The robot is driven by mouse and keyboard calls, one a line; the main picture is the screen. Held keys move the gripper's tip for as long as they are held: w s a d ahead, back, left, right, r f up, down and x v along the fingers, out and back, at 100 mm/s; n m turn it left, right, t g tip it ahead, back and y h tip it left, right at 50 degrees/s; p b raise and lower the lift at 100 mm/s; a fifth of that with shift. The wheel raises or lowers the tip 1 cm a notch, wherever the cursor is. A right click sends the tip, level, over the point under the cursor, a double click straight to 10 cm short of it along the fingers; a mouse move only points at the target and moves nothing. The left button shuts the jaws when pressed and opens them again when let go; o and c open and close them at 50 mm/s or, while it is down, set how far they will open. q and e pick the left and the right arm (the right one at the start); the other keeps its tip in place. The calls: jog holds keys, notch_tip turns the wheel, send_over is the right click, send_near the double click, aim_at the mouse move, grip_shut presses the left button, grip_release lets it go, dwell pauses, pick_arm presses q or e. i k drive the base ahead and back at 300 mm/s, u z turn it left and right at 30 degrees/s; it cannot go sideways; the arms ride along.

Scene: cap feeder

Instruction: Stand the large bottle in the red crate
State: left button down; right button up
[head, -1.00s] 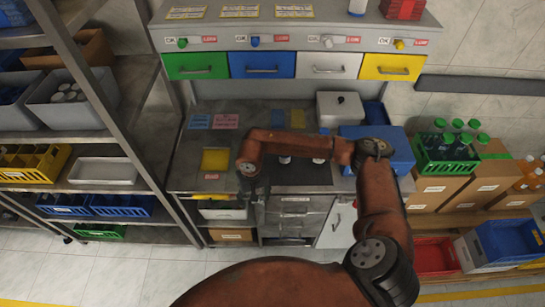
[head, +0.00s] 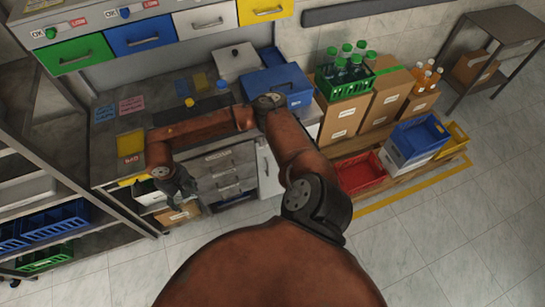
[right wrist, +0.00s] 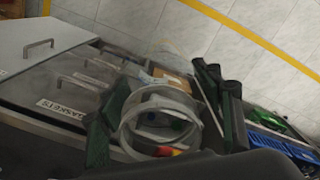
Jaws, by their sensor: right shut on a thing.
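The red crate (head: 361,173) sits low on the wooden pallet right of the workbench in the head view, and its visible inside looks empty. My right gripper (head: 180,188) is in front of the bench's lower left part, left of and apart from the crate. In the right wrist view its dark green fingers (right wrist: 168,112) are shut on a clear, round-outlined thing that looks like the large bottle (right wrist: 132,137). Its full shape and tilt are hard to tell. In the head view I cannot make the bottle out at the gripper. My left gripper is not in view.
Beside the red crate stand a blue crate (head: 418,135) and cardboard boxes (head: 342,118). A green crate (head: 327,92) of green-capped bottles stands on the boxes. The floor (head: 430,230) in front of the pallet is clear.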

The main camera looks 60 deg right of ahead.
aim_at(357, 177)
jog(key=u, duration=1.65)
jog(key=k, duration=2.95)
jog(key=z, duration=1.9)
